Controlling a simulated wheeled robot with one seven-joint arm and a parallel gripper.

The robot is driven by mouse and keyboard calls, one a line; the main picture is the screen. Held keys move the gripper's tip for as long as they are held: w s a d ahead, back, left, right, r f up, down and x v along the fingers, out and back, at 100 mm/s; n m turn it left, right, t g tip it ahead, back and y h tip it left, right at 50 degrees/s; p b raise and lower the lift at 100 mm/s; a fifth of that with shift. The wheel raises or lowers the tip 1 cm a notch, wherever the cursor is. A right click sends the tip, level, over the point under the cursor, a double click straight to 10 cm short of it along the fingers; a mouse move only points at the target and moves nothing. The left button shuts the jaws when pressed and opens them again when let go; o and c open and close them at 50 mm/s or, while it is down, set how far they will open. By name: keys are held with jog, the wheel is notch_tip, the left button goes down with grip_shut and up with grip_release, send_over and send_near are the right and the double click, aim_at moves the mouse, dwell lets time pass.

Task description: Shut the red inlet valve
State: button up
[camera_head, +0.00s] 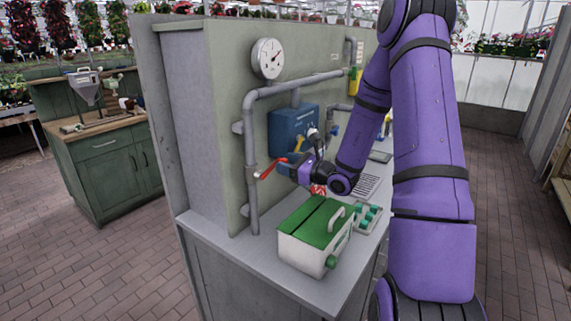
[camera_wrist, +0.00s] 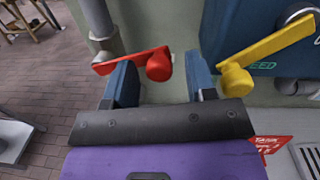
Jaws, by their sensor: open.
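The red inlet valve has a red lever (camera_head: 270,168) on the grey vertical pipe at the left of the panel. The lever juts out to the right of the pipe, roughly level and slightly tilted. In the wrist view the red lever (camera_wrist: 130,61) crosses beyond the left finger, and its round red end lies between the two fingers. My gripper (camera_head: 286,163) is open just right of the lever; its blue fingers (camera_wrist: 161,72) stand apart with nothing clamped. Whether the left finger touches the lever is unclear.
A yellow lever (camera_wrist: 264,49) lies just right of my right finger, by a blue box (camera_head: 290,126) on the panel. A green-lidded white case (camera_head: 314,234) stands on the counter below my gripper.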

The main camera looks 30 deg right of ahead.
jog(key=shift+w+a, duration=0.15)
jog(key=shift+w, duration=0.25)
grip_shut()
jog(key=shift+f+m, duration=1.25)
jog(key=shift+m, duration=0.55)
grip_release()
jog(key=v, duration=1.1)
jog(key=shift+w+f, duration=0.1)
jog(key=shift+f, duration=0.05)
